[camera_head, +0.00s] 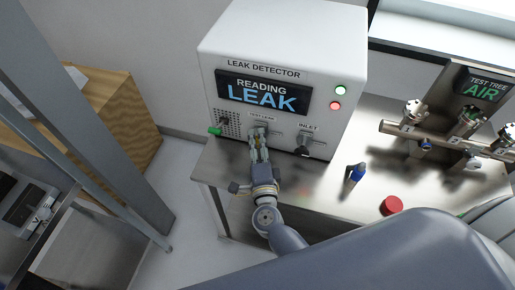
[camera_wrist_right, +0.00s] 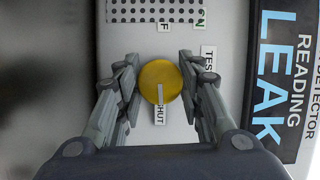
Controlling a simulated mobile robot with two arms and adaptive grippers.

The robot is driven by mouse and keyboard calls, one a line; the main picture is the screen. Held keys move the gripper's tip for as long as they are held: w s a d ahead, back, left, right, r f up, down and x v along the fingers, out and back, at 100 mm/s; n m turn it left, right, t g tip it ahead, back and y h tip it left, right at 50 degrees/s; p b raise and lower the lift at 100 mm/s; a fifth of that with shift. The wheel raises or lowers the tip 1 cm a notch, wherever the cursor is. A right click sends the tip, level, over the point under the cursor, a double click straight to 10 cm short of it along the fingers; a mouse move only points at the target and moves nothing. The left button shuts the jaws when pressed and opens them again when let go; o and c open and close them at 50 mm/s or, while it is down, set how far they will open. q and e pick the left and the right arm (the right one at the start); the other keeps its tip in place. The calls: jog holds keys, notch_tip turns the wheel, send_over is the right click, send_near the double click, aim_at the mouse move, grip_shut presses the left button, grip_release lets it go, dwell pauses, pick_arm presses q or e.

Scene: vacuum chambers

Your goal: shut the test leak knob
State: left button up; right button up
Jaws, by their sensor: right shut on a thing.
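The test leak knob (camera_wrist_right: 160,82) is a round yellow knob with a white pointer line on the leak detector's front. Its line points toward the partly covered SHUT label (camera_wrist_right: 160,115). My right gripper (camera_wrist_right: 160,76) has a finger on each side of the knob and is shut on it. In the head view the right gripper (camera_head: 260,146) reaches the panel under the TEST LEAK label and hides most of the knob. The leak detector (camera_head: 285,50) shows READING LEAK on its screen (camera_head: 262,93). My left gripper is not in view.
The inlet port (camera_head: 303,146) sits right of my gripper. A blue-capped item (camera_head: 355,174) and a red round object (camera_head: 391,205) stand on the metal bench (camera_head: 335,205). The test tree (camera_head: 440,135), reading AIR, is at the right. A wooden cabinet (camera_head: 125,130) is at the left.

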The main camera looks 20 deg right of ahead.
jog(key=shift+f+m+b, duration=0.15)
jog(key=shift+m+b, duration=0.35)
jog(key=o, duration=1.1)
jog(key=v, duration=1.2)
jog(key=shift+s+f, duration=0.1)
